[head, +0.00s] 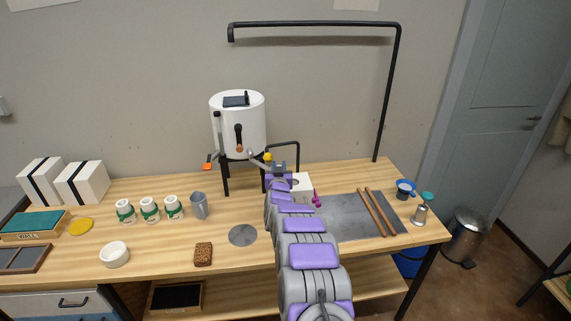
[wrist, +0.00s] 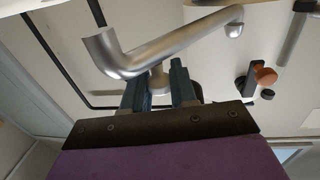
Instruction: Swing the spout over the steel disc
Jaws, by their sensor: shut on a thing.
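The spout (head: 257,161) is a silver tube low on the front right of a white tank (head: 226,135). In the wrist view the spout (wrist: 180,42) runs across above my fingers, with a bend at its left end. My gripper (head: 278,167) is at the spout, with the arm reaching up from the front. In the wrist view my gripper (wrist: 160,88) has its two fingers closed around a small pale stub below the tube. The steel disc (head: 243,235) lies flat and bare on the table, left of my arm and in front of the tank.
The tank stands on black legs. A grey slab (head: 350,222) with two wooden rods (head: 377,212) lies right of my arm. A sponge-like brown block (head: 203,254), a grey cup (head: 199,205) and several white jars (head: 150,210) stand to the left. A black pipe frame (head: 385,100) rises behind.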

